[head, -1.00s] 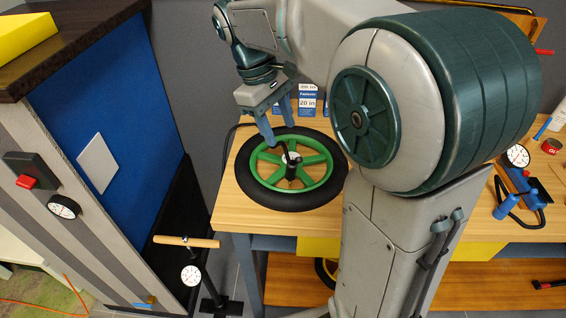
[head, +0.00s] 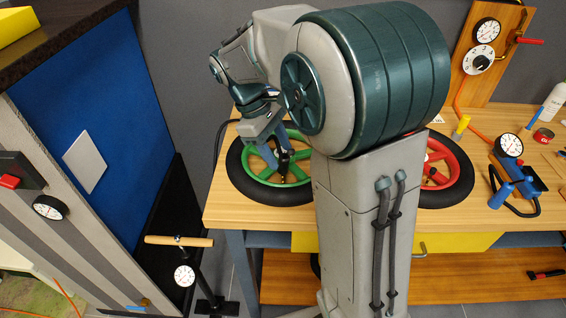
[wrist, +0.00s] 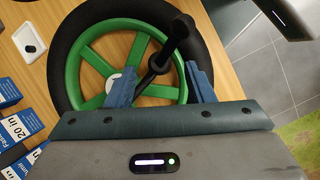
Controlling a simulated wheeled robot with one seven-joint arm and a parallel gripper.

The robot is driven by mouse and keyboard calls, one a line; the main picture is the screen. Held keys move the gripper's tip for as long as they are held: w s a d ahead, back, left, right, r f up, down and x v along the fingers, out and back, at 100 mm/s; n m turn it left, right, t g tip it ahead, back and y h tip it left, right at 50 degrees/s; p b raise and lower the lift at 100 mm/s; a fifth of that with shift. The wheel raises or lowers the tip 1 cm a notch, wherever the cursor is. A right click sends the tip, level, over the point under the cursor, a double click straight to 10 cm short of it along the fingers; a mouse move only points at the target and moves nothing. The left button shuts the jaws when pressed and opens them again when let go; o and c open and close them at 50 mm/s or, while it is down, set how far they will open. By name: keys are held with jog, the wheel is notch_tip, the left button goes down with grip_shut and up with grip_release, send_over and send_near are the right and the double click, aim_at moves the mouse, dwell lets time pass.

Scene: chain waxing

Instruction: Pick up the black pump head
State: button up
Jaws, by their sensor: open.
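The black pump head (wrist: 166,57) shows in the wrist view between my fingers, over the green-spoked wheel (wrist: 88,48). It has a round knob at one end and a stem toward my palm. My gripper (wrist: 160,84) is open, with one blue finger on each side of it; I see no grip on it. In the head view the pump head (head: 284,162) is a small dark shape at the middle of the green wheel (head: 236,165), partly hidden by my gripper (head: 285,150).
The wheel lies flat on the wooden table (head: 225,207). A red wheel (head: 462,180) lies to the right, partly behind my arm. Blue tube boxes (wrist: 18,127) stand close by in the wrist view. A blue pump with gauge (head: 508,146) is farther right.

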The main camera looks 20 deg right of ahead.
aim_at(282, 155)
jog(key=x, duration=0.3)
jog(key=shift+s+d+f, duration=0.2)
jog(key=shift+s+d, duration=0.2)
jog(key=shift+d+f, duration=0.1)
jog(key=shift+f, duration=0.25)
grip_shut()
jog(key=shift+r, duration=0.1)
